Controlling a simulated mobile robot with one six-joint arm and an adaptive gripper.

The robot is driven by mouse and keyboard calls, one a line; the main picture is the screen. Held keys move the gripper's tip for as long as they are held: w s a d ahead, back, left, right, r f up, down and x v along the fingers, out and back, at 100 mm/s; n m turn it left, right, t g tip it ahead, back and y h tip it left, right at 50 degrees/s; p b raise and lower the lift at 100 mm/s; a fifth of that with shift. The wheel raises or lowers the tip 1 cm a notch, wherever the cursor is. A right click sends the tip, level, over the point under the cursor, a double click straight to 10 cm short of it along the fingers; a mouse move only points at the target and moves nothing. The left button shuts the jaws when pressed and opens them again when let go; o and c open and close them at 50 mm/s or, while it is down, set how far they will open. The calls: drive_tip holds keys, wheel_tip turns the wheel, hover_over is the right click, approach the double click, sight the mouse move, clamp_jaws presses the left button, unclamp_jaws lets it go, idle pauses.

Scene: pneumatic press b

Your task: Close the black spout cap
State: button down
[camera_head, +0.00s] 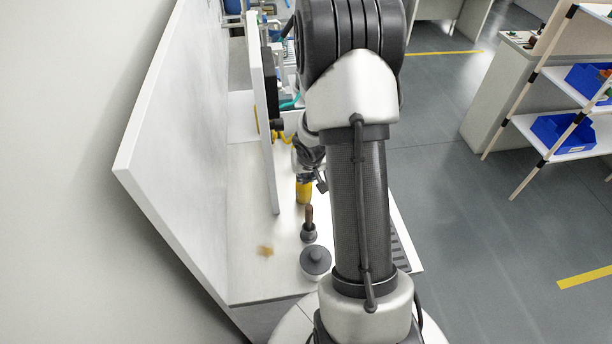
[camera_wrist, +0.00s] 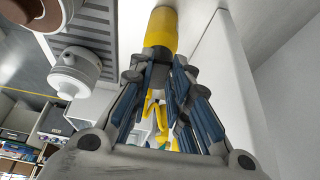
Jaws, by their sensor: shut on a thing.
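A yellow cylindrical bottle (camera_head: 304,191) stands on the white bench. In the wrist view the yellow bottle (camera_wrist: 162,32) lies at the top middle, just at my fingertips. My gripper (camera_wrist: 157,68) has its blue-padded fingers shut around the dark upper end of the bottle. In the head view my gripper (camera_head: 310,158) is at the bottle's top, partly behind my arm. I cannot make out the black spout cap apart from the dark fingertips; its position is hidden.
A wooden-handled tool (camera_head: 309,222) and a grey-lidded white jar (camera_head: 315,262) stand in front of the bottle. A thin upright white panel (camera_head: 264,130) is close on the left. A small blurred brown object (camera_head: 265,251) lies on the bench (camera_head: 245,280).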

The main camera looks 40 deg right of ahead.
drive_tip(key=shift+s+a+f+t+b, duration=0.15)
drive_tip(key=shift+f+b, duration=0.15)
drive_tip(key=shift+b, duration=1.05)
drive_tip(key=shift+s+d+f+t+b, duration=0.15)
drive_tip(key=shift+f+b, duration=0.15)
drive_tip(key=shift+b, duration=1)
drive_tip(key=shift+a+h+b, duration=0.2)
drive_tip(key=shift+h+b, duration=0.1)
drive_tip(key=shift+b, duration=0.5)
drive_tip(key=shift+s, duration=0.1)
drive_tip(key=c, duration=1.5)
unclamp_jaws()
drive_tip(key=shift+r, duration=0.15)
drive_tip(key=shift+r+p, duration=0.15)
drive_tip(key=shift+p, duration=0.35)
drive_tip(key=p, duration=0.3)
drive_tip(key=shift+w+d+r+p, duration=0.15)
drive_tip(key=shift+w+r+p, duration=0.15)
drive_tip(key=shift+r, duration=0.1)
drive_tip(key=p, duration=0.2)
drive_tip(key=shift+r+p, duration=0.1)
drive_tip(key=shift+p, duration=0.2)
drive_tip(key=p, duration=0.2)
drive_tip(key=shift+r+g+p, duration=0.1)
drive_tip(key=shift+g+p, duration=0.2)
drive_tip(key=shift+g, duration=0.1)
